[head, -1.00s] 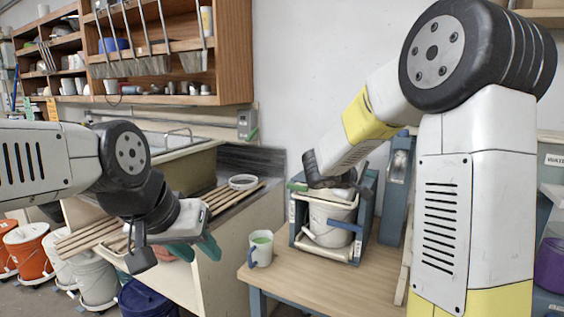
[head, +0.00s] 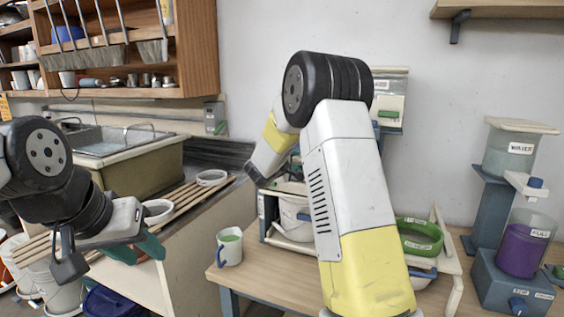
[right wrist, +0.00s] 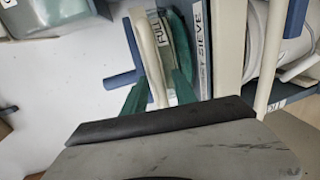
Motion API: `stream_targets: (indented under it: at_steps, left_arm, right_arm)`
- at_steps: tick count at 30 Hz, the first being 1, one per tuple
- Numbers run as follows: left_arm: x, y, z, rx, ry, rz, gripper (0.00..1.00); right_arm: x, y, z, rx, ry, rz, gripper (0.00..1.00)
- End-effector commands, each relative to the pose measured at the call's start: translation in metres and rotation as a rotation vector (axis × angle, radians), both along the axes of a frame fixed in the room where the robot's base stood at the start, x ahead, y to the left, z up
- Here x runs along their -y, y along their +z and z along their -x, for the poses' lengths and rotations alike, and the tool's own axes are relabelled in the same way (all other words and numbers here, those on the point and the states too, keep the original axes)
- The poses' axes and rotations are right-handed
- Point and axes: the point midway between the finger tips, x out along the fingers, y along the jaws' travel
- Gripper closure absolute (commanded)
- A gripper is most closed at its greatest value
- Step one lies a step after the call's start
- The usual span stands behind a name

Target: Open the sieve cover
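In the right wrist view, an upright panel labelled SIEVE (right wrist: 204,45) stands right of a cream bar (right wrist: 150,55) with a FULL or PULL label. My right gripper (right wrist: 160,95) has its green fingers on either side of this bar; whether they press on it is unclear. I cannot tell which part is the sieve cover. In the head view my right arm hides that gripper and part of the framed stand. A white bucket (head: 295,217) stands in the stand. My left gripper (head: 135,250) is open and empty, left of the table.
A mug (head: 229,247) stands on the wooden table (head: 270,285). A green round container (head: 418,240) sits right of my right arm. Containers of water (head: 508,150) and purple liquid (head: 522,250) stand at the far right. A slatted rack and sink are at the left.

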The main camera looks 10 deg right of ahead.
Motion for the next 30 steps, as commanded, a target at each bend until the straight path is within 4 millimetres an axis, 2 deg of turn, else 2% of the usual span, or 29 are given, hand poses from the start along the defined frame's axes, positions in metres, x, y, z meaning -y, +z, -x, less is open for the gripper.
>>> stream_targets:
  at_steps: [7,12,30]
  left_arm:
    - [0.0,0.0,0.0,0.0,0.0,0.0,0.64]
    - [0.0,0.0,0.0,0.0,0.0,0.0,0.64]
    - [0.0,0.0,0.0,0.0,0.0,0.0,0.64]
  right_arm:
    - [0.0004,-0.0002,-0.0006,0.0,0.0,0.0,0.69]
    - [0.0002,-0.0002,-0.0004,0.0,0.0,0.0,1.0]
    - [0.0,-0.0006,-0.0001,-0.001,0.0,-0.001,1.0]
